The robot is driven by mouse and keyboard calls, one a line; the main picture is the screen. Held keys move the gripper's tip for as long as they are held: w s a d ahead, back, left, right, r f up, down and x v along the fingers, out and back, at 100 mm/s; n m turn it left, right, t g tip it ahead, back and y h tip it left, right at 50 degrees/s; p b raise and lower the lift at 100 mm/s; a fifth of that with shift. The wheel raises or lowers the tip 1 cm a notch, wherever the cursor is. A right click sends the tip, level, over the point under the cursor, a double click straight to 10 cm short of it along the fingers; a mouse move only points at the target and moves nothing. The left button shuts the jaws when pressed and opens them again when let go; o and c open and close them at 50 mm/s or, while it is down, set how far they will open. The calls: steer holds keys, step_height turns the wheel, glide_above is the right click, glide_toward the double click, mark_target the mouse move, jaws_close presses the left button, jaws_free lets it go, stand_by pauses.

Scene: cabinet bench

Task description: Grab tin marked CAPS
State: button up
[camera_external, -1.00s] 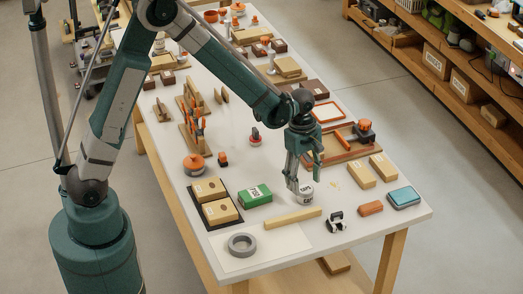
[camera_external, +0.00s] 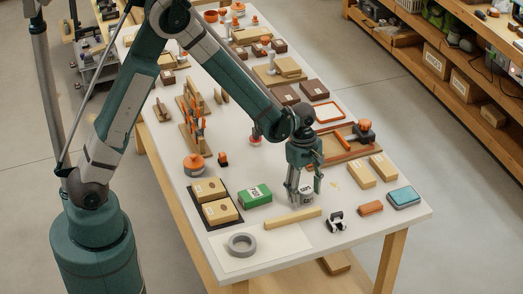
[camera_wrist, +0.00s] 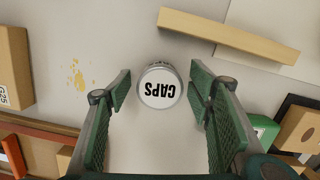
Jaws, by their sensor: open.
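The tin marked CAPS (camera_wrist: 159,88) is a small round can with a white lid and black lettering, upside down in the wrist view. It stands upright on the bench between my two fingertips, with a gap on either side. My gripper (camera_wrist: 158,92) is open around it, green pads facing the tin. In the external view my gripper (camera_external: 303,194) points down over the tin (camera_external: 306,195), and its fingers partly hide the tin.
A wooden bar (camera_external: 292,220) lies just in front of the tin. A green box (camera_external: 255,195) stands to the left. Tan boxes (camera_external: 362,176) and a reddish block (camera_external: 370,208) lie to the right. A grey tape roll (camera_external: 241,244) is at front left.

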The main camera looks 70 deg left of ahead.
mark_target(306, 189)
steer(key=c, duration=1)
steer(key=shift+c, duration=0.2)
steer(key=shift+r, duration=0.15)
steer(key=shift+r+p, duration=0.85)
steer(key=shift+r, duration=4)
